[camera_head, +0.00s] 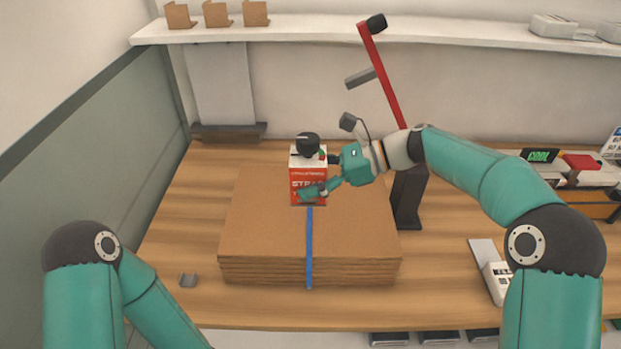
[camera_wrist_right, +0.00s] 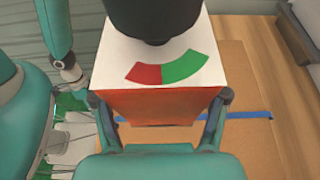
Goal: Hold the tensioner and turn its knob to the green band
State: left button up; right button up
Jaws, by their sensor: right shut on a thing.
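The tensioner (camera_head: 297,172) is a red and white box with a strap label and a black knob (camera_head: 307,142) on top. It stands upright over the blue strap (camera_head: 309,245) on the cardboard stack (camera_head: 255,220). My right gripper (camera_head: 316,175) is shut on the tensioner, with a finger on each side of the box in the right wrist view. That view shows a red band (camera_wrist_right: 144,74) and a green band (camera_wrist_right: 184,66) on the white top. No pointer on the knob is readable. My left gripper is outside the head view; in the right wrist view its end is too small to read.
A red post (camera_head: 382,75) on a dark stand is behind the right gripper. A white device with keys (camera_head: 497,282) lies at the table's right front. The wooden table (camera_head: 185,215) is clear around the stack's left side.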

jog(key=shift+f, duration=0.1)
jog(key=shift+f, duration=0.35)
jog(key=shift+f+b, duration=0.3)
jog(key=shift+b, duration=0.1)
jog(key=shift+f+b, duration=0.35)
jog(key=shift+f, duration=0.35)
jog(key=shift+f+b, duration=1.5)
jog(key=shift+f, duration=1.95)
